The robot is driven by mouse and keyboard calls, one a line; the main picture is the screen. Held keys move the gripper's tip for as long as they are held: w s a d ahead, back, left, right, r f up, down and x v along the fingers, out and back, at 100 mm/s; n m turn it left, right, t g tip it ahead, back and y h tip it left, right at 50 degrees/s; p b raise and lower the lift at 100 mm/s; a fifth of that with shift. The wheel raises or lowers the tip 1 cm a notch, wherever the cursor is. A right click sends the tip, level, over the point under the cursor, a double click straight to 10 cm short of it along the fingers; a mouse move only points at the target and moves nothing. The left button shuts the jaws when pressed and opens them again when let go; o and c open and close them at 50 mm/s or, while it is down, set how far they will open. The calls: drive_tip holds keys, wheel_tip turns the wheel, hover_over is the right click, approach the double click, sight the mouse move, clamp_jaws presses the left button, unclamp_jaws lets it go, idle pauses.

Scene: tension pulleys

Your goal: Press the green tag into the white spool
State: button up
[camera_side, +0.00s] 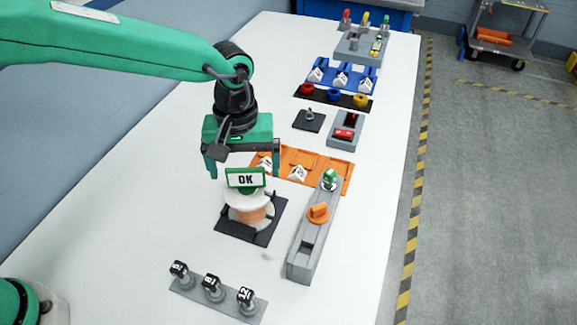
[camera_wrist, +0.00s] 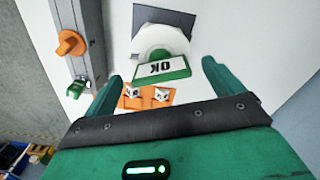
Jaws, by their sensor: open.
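The green tag (camera_side: 246,179) with a white "OK" face stands upright at the top of the white spool (camera_side: 234,198). I cannot tell how deep it sits in the spool. The spool has an orange-brown middle and rests on a dark base plate (camera_side: 232,228). My gripper (camera_side: 243,161) is open and empty just above and behind the tag in the side view. In the wrist view the tag (camera_wrist: 160,69) shows upside down between the spread fingers of my gripper (camera_wrist: 159,76), with the spool (camera_wrist: 160,36) beyond it.
A grey slotted rail (camera_side: 301,262) with an orange knob (camera_side: 317,212) and a green-and-white piece (camera_side: 329,179) stands right of the spool. Several numbered posts stand in front on a grey strip (camera_side: 232,309). Orange holders (camera_side: 328,168) lie behind. The table's left side is clear.

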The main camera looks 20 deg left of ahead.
drive_tip(key=shift+r, duration=1.6)
clamp_jaws()
drive_tip(key=shift+w, duration=0.2)
idle(0.7)
drive_tip(key=shift+f, duration=0.85)
idle(1.0)
drive_tip(key=shift+r, duration=0.1)
drive_tip(key=shift+r, duration=3.45)
